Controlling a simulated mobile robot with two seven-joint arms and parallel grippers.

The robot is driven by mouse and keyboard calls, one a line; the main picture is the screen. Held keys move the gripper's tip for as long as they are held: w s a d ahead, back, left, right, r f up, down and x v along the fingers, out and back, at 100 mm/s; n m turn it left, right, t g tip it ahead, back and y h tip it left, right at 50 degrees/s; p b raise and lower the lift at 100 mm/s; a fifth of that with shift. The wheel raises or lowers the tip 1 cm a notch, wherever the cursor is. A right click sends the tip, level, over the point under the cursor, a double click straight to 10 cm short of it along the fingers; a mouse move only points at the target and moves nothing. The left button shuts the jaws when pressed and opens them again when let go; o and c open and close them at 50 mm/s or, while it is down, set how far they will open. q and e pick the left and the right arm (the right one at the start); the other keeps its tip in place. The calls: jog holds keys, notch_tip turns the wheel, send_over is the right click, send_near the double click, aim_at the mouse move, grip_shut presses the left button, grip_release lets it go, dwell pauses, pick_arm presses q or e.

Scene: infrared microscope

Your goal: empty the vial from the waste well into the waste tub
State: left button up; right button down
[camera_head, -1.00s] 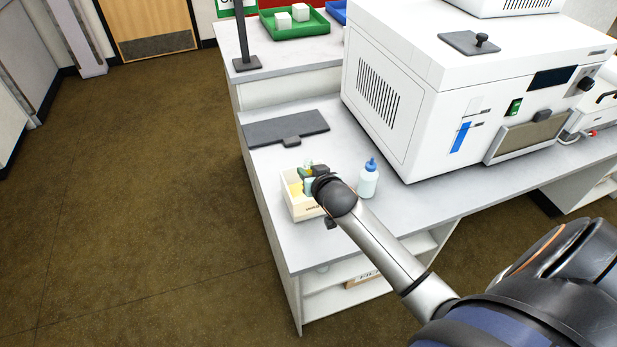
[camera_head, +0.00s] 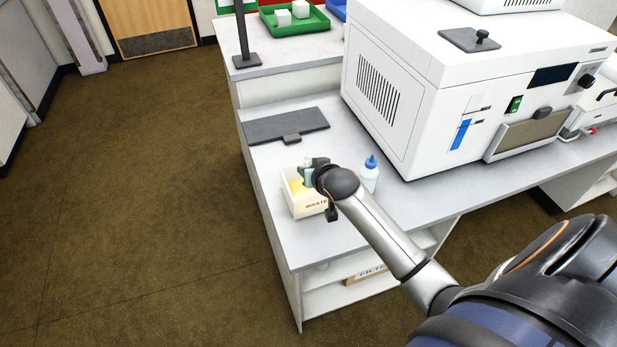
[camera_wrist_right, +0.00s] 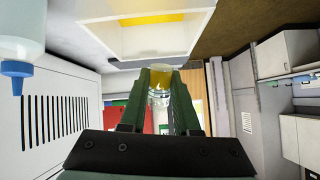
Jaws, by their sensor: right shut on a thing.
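The waste tub (camera_head: 309,207) is a cream open box marked WASTE near the bench's left front edge, with something yellow inside. It also shows at the top of the right wrist view (camera_wrist_right: 190,38). My right gripper (camera_wrist_right: 160,72) has green fingers shut on a clear vial (camera_wrist_right: 160,98) with yellow at its far end. In the wrist view the vial appears beside the tub's wall. In the head view the right gripper (camera_head: 313,168) is over the tub's back right part, and my wrist hides much of it. The waste well cannot be made out. My left gripper is out of view.
A bottle with a blue cap (camera_head: 369,175) stands close to the right of my wrist. A dark grey flat plate (camera_head: 285,125) lies behind the tub. The large white instrument (camera_head: 400,90) fills the bench to the right. Bare bench lies in front of the tub.

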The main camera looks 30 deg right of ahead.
jog(key=shift+r+g+y, duration=0.1)
jog(key=shift+g+y, duration=0.2)
jog(key=shift+g, duration=0.3)
jog(key=shift+s+a+g+y, duration=0.15)
jog(key=shift+g+y, duration=0.15)
jog(key=shift+g, duration=0.3)
jog(key=shift+m, duration=0.3)
jog(key=shift+g+y, duration=0.4)
jog(key=shift+g, duration=0.2)
jog(key=shift+g+y, duration=0.4)
jog(key=shift+g, duration=0.2)
jog(key=shift+s, duration=0.1)
